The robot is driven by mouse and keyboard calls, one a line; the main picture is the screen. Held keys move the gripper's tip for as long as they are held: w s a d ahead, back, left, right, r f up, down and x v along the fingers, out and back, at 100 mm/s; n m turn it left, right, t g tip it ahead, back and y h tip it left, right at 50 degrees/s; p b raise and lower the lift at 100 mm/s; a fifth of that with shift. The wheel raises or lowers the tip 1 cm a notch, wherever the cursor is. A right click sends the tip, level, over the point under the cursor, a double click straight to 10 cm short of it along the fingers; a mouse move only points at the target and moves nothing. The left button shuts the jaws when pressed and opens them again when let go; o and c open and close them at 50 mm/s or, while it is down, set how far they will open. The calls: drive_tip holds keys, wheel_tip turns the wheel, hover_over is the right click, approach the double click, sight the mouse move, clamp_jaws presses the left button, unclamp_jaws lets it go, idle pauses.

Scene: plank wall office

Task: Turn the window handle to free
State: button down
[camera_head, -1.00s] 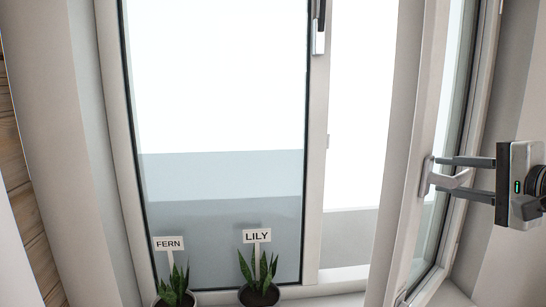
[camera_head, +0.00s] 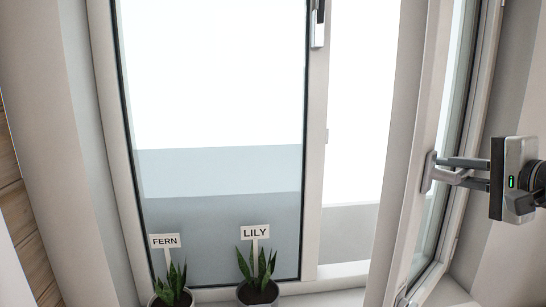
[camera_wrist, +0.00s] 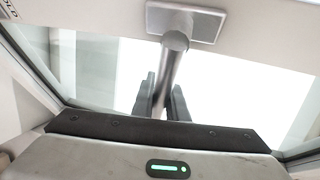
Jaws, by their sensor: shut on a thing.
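The grey window handle (camera_head: 443,176) sits on the frame of the right-hand sash (camera_head: 408,205), which stands swung open. Its lever points sideways to the right from its mounting plate. In the wrist view the square plate and round neck of the handle (camera_wrist: 175,42) show at the top, with the lever running down between my fingers. My gripper (camera_head: 457,171) reaches in from the right and is shut on the lever. The wrist view shows both dark fingers of my gripper (camera_wrist: 161,103) flanking the lever. The lever's far end is hidden by my gripper's body.
Two potted plants, FERN (camera_head: 172,285) and LILY (camera_head: 258,285), stand on the sill at lower left.

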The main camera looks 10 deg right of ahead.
drive_tip(key=shift+f+b, duration=0.1)
drive_tip(key=shift+b, duration=0.4)
drive_tip(key=shift+r+n+t+b, duration=0.3)
drive_tip(key=shift+r+n+b, duration=0.3)
drive_tip(key=shift+b, duration=0.5)
drive_tip(key=c, duration=1.7)
unclamp_jaws()
drive_tip(key=shift+w, duration=0.1)
drive_tip(key=shift+c, duration=0.2)
